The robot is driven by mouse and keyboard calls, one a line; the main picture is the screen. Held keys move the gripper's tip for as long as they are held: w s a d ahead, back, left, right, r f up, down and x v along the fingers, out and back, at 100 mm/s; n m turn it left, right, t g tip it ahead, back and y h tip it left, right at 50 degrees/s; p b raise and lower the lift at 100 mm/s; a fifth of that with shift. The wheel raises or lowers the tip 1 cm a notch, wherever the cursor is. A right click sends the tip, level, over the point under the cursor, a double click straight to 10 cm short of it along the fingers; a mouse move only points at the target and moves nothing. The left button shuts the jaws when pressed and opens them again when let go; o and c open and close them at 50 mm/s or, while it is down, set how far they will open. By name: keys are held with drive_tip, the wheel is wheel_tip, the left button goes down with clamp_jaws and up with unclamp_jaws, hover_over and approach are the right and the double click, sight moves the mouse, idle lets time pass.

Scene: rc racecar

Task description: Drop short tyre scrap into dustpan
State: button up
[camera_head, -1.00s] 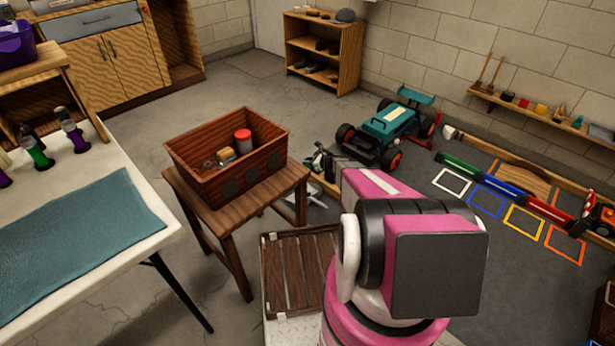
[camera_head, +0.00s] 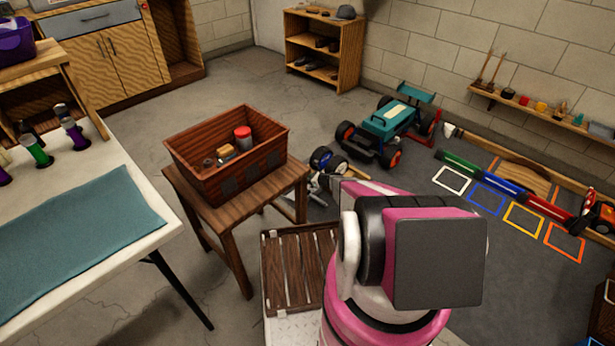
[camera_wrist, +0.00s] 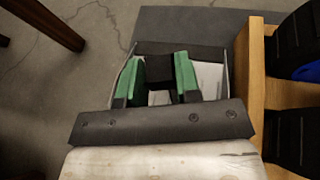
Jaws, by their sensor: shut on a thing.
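In the wrist view my gripper (camera_wrist: 158,63) has two green fingers, shut on a short black tyre scrap (camera_wrist: 158,76). The dustpan (camera_wrist: 212,76), a pale grey pan with raised side walls and a dark back edge, lies on the floor beneath the fingers. The scrap appears over the pan's inside; the height between them cannot be told. In the head view my arm hides most of the gripper and the dustpan.
A wooden frame with black tyres (camera_wrist: 292,135) stands right of the pan. In the head view, a wooden stool (camera_head: 235,225) holds a red-brown crate (camera_head: 215,180) with small items. A teal racecar (camera_head: 390,120) sits behind my arm. Slatted boards (camera_head: 290,270) lie nearby.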

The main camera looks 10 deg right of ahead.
drive_tip(key=shift+f, duration=0.65)
drive_tip(key=o, duration=1)
drive_tip(key=v, duration=1.1)
